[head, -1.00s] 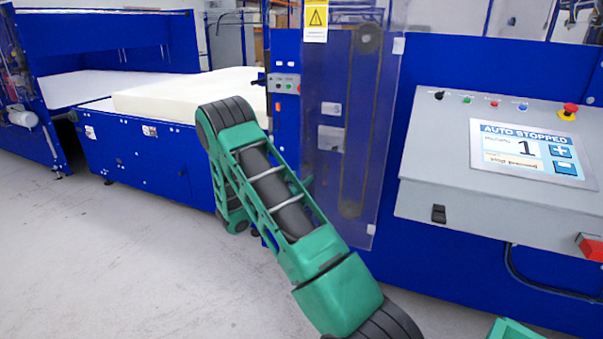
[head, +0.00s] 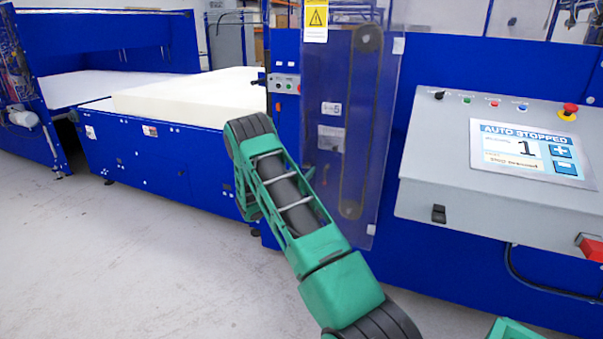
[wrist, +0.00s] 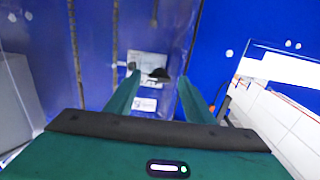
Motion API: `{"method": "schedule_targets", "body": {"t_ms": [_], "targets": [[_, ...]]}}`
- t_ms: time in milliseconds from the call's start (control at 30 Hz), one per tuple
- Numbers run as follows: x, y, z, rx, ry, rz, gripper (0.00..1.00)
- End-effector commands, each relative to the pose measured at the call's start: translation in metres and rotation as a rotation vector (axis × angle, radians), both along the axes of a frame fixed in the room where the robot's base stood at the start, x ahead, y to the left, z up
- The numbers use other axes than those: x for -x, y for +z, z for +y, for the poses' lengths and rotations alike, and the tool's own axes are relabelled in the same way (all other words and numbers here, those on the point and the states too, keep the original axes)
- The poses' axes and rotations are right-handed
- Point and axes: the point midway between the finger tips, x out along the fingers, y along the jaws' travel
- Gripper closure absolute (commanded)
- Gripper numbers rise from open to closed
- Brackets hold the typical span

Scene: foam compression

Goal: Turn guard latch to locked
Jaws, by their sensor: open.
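A pale plate (wrist: 147,62) with a small dark handle-like part (wrist: 159,73) shows between and beyond my fingertips in the wrist view; it looks like the guard latch. Its locked or unlocked position cannot be told. My gripper (wrist: 159,78) is open, with one green finger on each side of the dark part; contact is not visible.
A grey control console (head: 510,165) reading "AUTO STOPPED" stands to the right, with a red emergency button (head: 568,111). A cream foam block (head: 185,97) lies on the blue machine bed at left. A small switch panel (head: 284,83) is beside the guard. The floor at left is clear.

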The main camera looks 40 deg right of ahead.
Motion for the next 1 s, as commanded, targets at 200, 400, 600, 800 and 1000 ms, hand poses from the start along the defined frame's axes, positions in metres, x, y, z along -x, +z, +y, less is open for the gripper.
{"method": "schedule_targets", "body": {"t_ms": [200,400,600,800,1000], "targets": [[-0.0028,0.0005,-0.0076,0.001,-0.001,0.0,0.52],[-0.0027,0.0004,-0.0075,0.0,-0.001,0.0,0.52],[-0.0028,0.0005,-0.0073,0.0,0.0,0.0,0.93],[-0.0035,0.0006,-0.006,0.004,0.001,0.007,0.93],[-0.004,0.0006,-0.0059,0.027,0.002,0.062,0.93]]}}
